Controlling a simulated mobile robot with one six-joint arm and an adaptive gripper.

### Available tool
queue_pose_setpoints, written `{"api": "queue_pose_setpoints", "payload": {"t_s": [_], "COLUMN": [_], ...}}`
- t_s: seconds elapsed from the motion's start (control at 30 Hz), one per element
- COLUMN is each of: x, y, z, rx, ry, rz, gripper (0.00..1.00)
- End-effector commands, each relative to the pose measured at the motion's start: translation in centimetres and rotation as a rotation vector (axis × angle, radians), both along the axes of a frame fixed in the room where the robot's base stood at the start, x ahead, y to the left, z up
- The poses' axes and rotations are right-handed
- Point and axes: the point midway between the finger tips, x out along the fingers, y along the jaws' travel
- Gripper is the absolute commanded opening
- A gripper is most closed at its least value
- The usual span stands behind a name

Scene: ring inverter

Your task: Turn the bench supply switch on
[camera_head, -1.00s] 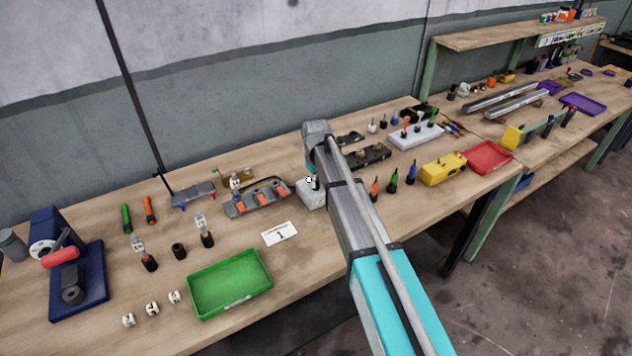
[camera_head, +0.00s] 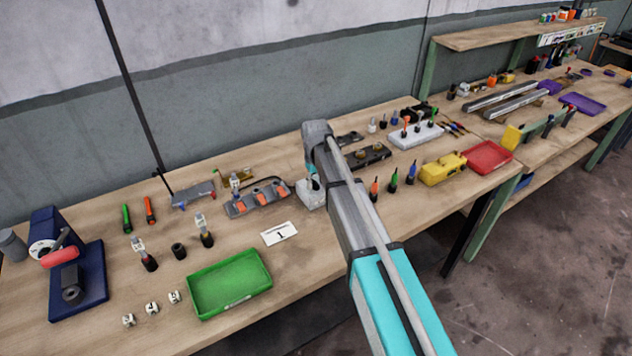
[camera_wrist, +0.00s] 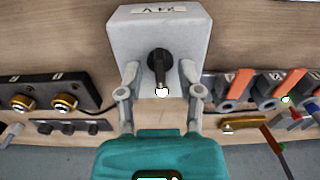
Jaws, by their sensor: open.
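A light grey box (camera_wrist: 140,38) with a black rotary knob (camera_wrist: 157,64) stands on the bench in the wrist view. The knob points along the picture's vertical, and a bright white round spot lies at its lower end. A label on the box is upside down and I cannot read it. My gripper (camera_wrist: 159,72) is open, with one finger on each side of the knob and visible gaps between. In the head view the box (camera_head: 307,200) stands near the middle of the bench, partly hidden by my arm. My gripper (camera_head: 311,168) is mostly hidden there.
A grey rack with orange levers (camera_head: 258,199) stands left of the box. A black block with brass fittings (camera_head: 372,156) stands right. A number card (camera_head: 279,233) and green tray (camera_head: 229,284) lie in front. Coloured bottles and a yellow block (camera_head: 441,170) stand farther right.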

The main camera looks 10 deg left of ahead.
Motion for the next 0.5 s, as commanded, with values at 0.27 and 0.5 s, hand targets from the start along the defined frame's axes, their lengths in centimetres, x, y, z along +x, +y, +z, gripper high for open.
{"api": "queue_pose_setpoints", "payload": {"t_s": [0.27,0.5], "x": [0.00,0.01], "y": [0.00,0.01], "z": [0.00,0.00], "rx": [0.000,0.000], "ry": [0.000,0.000], "rz": [0.112,0.264], "gripper": [0.47,0.47]}}
